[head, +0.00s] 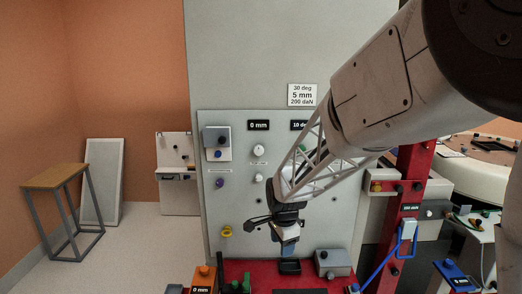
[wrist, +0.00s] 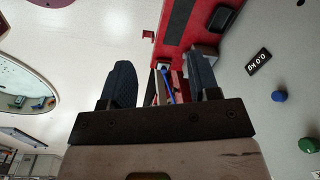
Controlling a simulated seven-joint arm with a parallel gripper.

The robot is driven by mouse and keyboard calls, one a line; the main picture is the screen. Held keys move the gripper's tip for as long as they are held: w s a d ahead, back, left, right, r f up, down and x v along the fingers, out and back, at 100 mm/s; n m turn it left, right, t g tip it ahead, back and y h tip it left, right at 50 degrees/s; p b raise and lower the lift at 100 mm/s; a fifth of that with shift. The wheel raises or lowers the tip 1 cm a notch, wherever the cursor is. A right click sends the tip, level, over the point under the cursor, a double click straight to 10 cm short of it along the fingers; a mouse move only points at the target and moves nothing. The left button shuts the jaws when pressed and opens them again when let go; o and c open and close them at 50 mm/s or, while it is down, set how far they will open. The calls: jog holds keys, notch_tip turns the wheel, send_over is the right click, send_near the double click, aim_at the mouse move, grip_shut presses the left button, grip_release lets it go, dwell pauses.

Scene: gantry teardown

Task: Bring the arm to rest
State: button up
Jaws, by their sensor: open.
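My gripper (head: 278,238) hangs at the end of my arm in front of the pale upright panel (head: 330,225), above the red bench surface (head: 236,267). In the wrist view, the two dark fingers of my gripper (wrist: 160,85) stand wide apart with nothing held between them. The red surface (wrist: 182,22) and a blue part (wrist: 166,97) show beyond the fingers. My arm reaches in from the upper right of the head view and covers part of the panel.
The panel carries knobs, a yellow part (head: 226,231) and labels. A grey box (head: 333,263) and a black tray (head: 290,267) are below my gripper. A red post (head: 408,190) with a blue handle (head: 388,258) stands right. A wooden-topped stool (head: 56,177) stands left on open floor.

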jog(key=s+d+r+n, duration=0.3)
jog(key=s+d+r, duration=0.15)
jog(key=s, duration=0.25)
jog(key=s+d+r+n, duration=0.3)
jog(key=s+r, duration=0.3)
jog(key=s, duration=0.2)
jog(key=s+d+r+n, duration=0.1)
jog(key=s+d+n, duration=0.1)
jog(key=s, duration=0.6)
jog(key=s+d+r+n+t, duration=0.1)
jog(key=s+d+n, duration=0.1)
jog(key=s+n, duration=0.3)
jog(key=s, duration=0.4)
jog(key=shift+d+r+t, duration=0.2)
jog(key=shift+d+t, duration=0.1)
jog(key=shift+d, duration=0.1)
